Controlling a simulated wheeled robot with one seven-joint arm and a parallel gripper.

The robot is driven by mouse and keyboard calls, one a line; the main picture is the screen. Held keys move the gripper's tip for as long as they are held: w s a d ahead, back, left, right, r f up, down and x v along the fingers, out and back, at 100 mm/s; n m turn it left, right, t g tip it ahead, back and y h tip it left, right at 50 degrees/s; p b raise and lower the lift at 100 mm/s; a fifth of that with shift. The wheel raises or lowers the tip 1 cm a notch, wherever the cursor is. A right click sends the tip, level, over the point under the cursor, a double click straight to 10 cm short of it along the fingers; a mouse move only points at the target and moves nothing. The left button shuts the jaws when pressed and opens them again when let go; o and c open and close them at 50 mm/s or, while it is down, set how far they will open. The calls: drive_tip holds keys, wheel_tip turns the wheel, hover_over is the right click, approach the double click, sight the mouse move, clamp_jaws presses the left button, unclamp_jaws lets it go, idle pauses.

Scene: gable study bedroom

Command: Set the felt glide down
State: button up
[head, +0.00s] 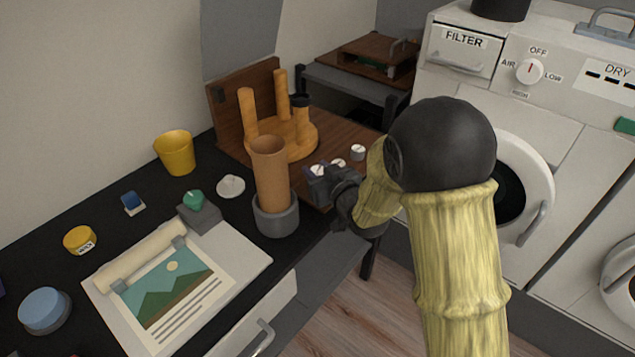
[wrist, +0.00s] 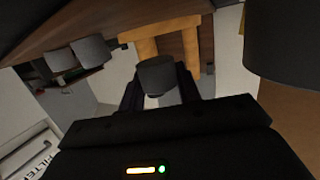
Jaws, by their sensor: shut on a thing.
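My gripper (head: 318,184) is shut on a felt glide, a small cup with a pale top (head: 317,170). In the wrist view the held glide (wrist: 157,75) shows as a grey cup between the fingers. Two similar glides, one nearer (head: 338,163) and one farther (head: 358,152), stand on the brown wooden surface (head: 345,131) beyond my gripper. They also show at the upper left of the wrist view (wrist: 90,49). An upturned orange wooden stool (head: 297,137) lies behind with legs up; one leg bears a dark cap (head: 300,101). Whether the held glide touches the surface is unclear.
A tall brown cylinder (head: 270,170) stands in a grey cup (head: 275,215) close left of my gripper. A white disc (head: 231,186), yellow cup (head: 175,152) and picture sheet (head: 165,290) lie on the black desktop. A white washer-dryer (head: 520,120) stands at right.

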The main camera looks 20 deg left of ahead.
drive_tip(key=shift+f+b, duration=0.35)
drive_tip(key=shift+f, duration=1.5)
drive_tip(key=shift+f, duration=0.2)
drive_tip(key=o, duration=1.2)
drive_tip(key=shift+r, duration=0.15)
drive_tip(key=shift+s+d, duration=0.1)
drive_tip(key=shift+d, duration=0.05)
drive_tip(key=v, duration=1.1)
drive_tip(key=shift+s+d+r, duration=0.15)
drive_tip(key=shift+s+d, duration=0.05)
drive_tip(key=shift+s, duration=0.1)
